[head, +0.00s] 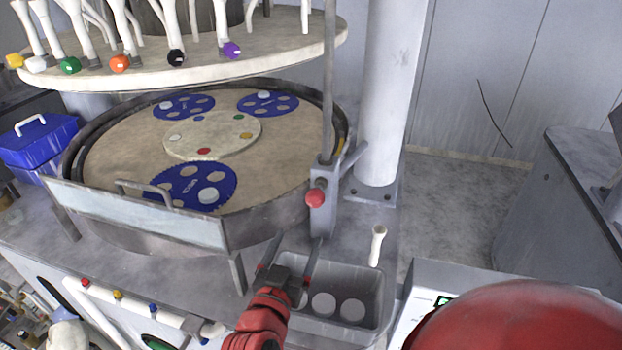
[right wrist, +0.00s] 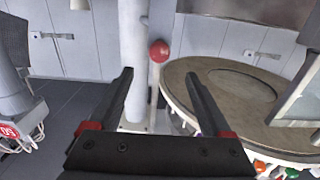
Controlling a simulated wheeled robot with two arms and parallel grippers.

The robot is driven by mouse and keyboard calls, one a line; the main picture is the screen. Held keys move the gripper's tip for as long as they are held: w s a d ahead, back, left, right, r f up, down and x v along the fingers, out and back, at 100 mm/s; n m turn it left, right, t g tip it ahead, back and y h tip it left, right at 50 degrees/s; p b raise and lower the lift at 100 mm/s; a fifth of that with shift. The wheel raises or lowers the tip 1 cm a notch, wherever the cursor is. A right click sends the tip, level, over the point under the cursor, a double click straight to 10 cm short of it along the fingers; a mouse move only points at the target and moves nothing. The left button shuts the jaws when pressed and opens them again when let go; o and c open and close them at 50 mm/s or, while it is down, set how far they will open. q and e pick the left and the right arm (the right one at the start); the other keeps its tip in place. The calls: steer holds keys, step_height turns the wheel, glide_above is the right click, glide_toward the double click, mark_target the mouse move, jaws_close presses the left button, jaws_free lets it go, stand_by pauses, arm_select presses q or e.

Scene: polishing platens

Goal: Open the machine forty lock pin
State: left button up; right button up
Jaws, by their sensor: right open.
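The lock pin is a grey block (head: 322,215) on a vertical rod at the right edge of the round machine, with a red ball knob (head: 315,197) facing me. My right gripper (head: 294,244) is open and empty, below and a little left of the knob, fingers pointing toward it. In the right wrist view the red knob (right wrist: 159,50) shows just beyond the gap between the open fingertips (right wrist: 158,74), apart from them. My left gripper is not in view.
The lower platen (head: 110,160) holds blue carrier discs (head: 195,187). An upper plate (head: 280,55) with coloured knobs hangs above. A white column (head: 385,110) stands right of the pin. A grey tray (head: 365,290) with white discs and a white-handled lever (head: 377,245) are near my right gripper.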

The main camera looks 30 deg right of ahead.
steer(key=d, duration=0.1)
steer(key=b, duration=0.3)
glide_toward(318, 191)
steer(key=w+d+f, duration=0.2)
steer(key=w, duration=0.1)
steer(key=shift+d+f, duration=0.3)
steer(key=p+x, duration=0.1)
steer(key=x, duration=0.1)
steer(key=p+x, duration=0.1)
steer(key=x, duration=0.1)
steer(key=p+x, duration=0.1)
steer(key=x, duration=0.2)
steer(key=shift+r, duration=0.25)
steer(key=shift+p+x, duration=0.3)
steer(key=shift+x, duration=0.65)
steer(key=shift+f, duration=0.15)
jaws_close()
